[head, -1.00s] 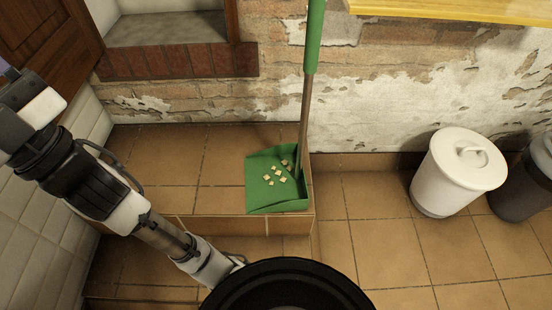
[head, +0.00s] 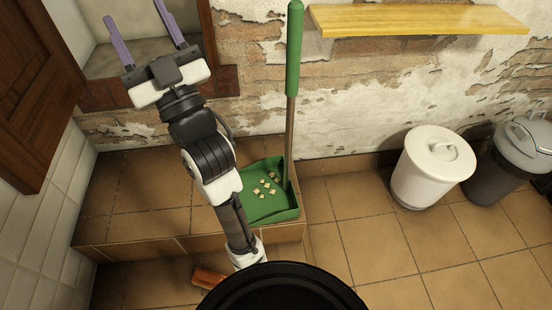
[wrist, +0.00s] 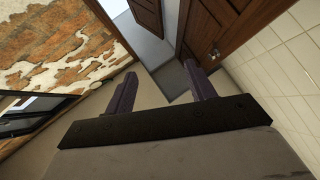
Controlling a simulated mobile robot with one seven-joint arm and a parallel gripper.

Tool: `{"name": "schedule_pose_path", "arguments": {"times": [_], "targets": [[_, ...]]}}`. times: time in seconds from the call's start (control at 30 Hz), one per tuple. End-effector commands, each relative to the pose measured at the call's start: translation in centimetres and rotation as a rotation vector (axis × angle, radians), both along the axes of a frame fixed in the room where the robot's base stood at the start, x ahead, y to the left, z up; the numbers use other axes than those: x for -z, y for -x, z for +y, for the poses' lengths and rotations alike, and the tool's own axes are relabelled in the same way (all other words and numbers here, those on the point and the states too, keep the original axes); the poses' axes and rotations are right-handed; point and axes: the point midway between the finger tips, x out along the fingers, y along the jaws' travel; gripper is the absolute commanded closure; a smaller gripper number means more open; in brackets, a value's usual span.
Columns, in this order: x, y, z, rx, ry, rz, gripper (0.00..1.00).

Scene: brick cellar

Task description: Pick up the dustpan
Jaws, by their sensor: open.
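The green dustpan (head: 272,208) sits on the tiled step, with several small pale crumbs in its pan. Its upright handle has a brown shaft and a long green grip (head: 294,48), standing close to the brick wall. My gripper (head: 142,33) is raised at the upper left in the head view, left of the grip and apart from it. Its two purple fingers are spread and empty. My arm covers part of the pan's left side. In the wrist view, the open fingers (wrist: 164,90) show with nothing between them, and the dustpan is not in sight.
A yellow wooden shelf (head: 420,20) is on the wall right of the grip. A white lidded bin (head: 430,170) and a dark bin with a grey lid (head: 505,165) stand at right. A brown wooden door (head: 38,90) is at left. The floor right of the step is clear.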

Motion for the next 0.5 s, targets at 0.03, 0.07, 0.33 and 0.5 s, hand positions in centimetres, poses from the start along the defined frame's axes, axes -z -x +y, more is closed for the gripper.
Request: {"name": "schedule_pose_path", "arguments": {"times": [0.03,0.07,0.33,0.5], "targets": [[-0.6,-2.9,-2.8,0.070,0.042,0.087,0.45],[-0.1,-4.2,-4.2,0.101,0.067,0.137,0.45],[5.8,-9.4,-18.4,0.310,0.237,0.552,0.45],[8.7,-8.5,-23.8,0.354,0.285,0.712,0.45]]}}
